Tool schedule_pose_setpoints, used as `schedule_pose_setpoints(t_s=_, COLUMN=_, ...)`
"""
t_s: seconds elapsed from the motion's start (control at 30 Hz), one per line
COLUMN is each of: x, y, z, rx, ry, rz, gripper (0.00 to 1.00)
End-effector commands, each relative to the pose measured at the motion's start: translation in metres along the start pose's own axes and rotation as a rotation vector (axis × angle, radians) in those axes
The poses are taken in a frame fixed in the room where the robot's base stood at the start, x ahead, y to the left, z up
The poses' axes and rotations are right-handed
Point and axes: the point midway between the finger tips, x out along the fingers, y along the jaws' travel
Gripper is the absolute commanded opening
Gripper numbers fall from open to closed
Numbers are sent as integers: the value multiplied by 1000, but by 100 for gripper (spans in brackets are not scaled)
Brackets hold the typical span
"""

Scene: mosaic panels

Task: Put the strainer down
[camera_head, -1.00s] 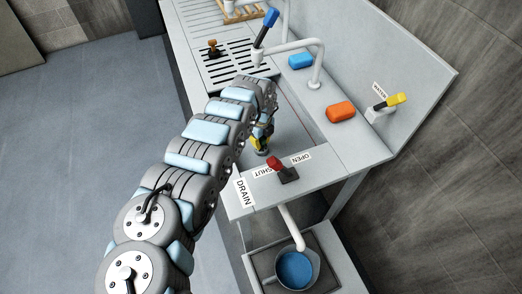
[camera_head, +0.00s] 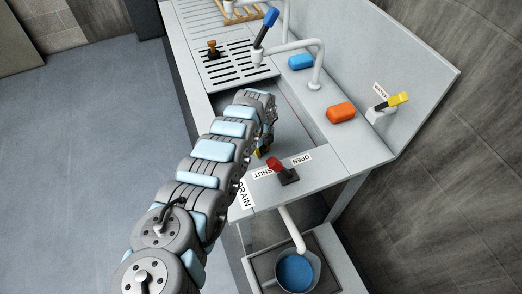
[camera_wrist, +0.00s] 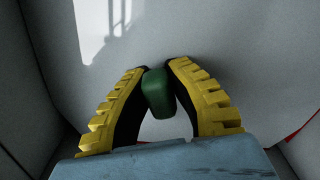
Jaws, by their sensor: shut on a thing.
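My gripper (camera_head: 261,150) is down in the sink basin (camera_head: 292,128), mostly hidden behind my arm in the head view. In the wrist view, its two yellow-and-black fingers (camera_wrist: 160,72) are closed around a dark green handle or knob (camera_wrist: 157,95). I take this green piece to be part of the strainer; the rest of it is hidden or cannot be made out. Pale grey basin surfaces lie around the fingers. I cannot tell whether the held thing touches the basin floor.
A red drain lever (camera_head: 279,168) stands on the near rim. An orange block (camera_head: 341,112) and a blue block (camera_head: 300,62) sit on the right ledge, with a white faucet (camera_head: 318,65) between them. A slotted grate (camera_head: 235,62) lies beyond the basin. A jug (camera_head: 297,271) stands below.

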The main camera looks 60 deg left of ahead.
Motion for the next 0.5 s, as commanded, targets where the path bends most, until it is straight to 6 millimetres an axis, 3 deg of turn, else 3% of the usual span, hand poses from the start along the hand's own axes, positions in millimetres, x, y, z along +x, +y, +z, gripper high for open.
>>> schedule_pose_setpoints(t_s=0.07, x=3, y=0, z=0, rx=1, ry=0, rz=0, gripper=0)
schedule_pose_setpoints(t_s=0.1, x=3, y=0, z=0, rx=0, ry=0, rz=0, gripper=22)
schedule_pose_setpoints(t_s=0.17, x=2, y=0, z=0, rx=0, ry=0, rz=0, gripper=38)
schedule_pose_setpoints(t_s=0.5, x=0, y=0, z=0, rx=0, ry=0, rz=0, gripper=38)
